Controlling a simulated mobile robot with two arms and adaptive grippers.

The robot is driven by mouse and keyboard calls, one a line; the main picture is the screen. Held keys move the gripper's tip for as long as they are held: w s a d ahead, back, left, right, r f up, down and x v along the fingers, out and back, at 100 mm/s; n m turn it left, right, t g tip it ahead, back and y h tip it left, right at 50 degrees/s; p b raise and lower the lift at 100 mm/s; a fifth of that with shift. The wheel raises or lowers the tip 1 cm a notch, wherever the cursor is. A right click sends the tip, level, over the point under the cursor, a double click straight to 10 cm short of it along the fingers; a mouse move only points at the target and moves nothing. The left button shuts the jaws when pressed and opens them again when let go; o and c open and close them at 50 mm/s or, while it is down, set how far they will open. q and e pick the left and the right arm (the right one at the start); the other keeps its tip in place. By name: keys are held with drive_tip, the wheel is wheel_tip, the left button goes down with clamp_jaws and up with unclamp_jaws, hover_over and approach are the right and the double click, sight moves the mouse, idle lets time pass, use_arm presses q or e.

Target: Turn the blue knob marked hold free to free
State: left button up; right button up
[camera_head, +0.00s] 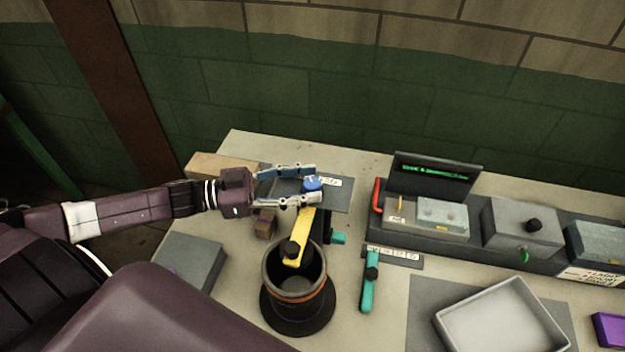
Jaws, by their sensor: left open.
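The blue knob (312,184) stands on a dark grey plate (340,196) near the back of the bench, left of centre. A white label with dark marks (330,182) lies just right of the knob; its words are too small to read. My left gripper (316,185) reaches in from the left with its two fingers apart, one behind the knob and one in front of it. The knob sits between the fingertips; I cannot tell whether they touch it. My right gripper is not in view.
A black cup-shaped fixture (298,312) with a yellow bar (300,236) stands in front of the plate. A teal lever (369,285) and a grey tray (500,318) are to the right. A panel with a screen (436,172) and a red handle (377,196) stands at back right.

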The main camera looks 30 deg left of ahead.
use_arm(q)
drive_tip(key=shift+x, duration=0.75)
drive_tip(key=c, duration=1.2)
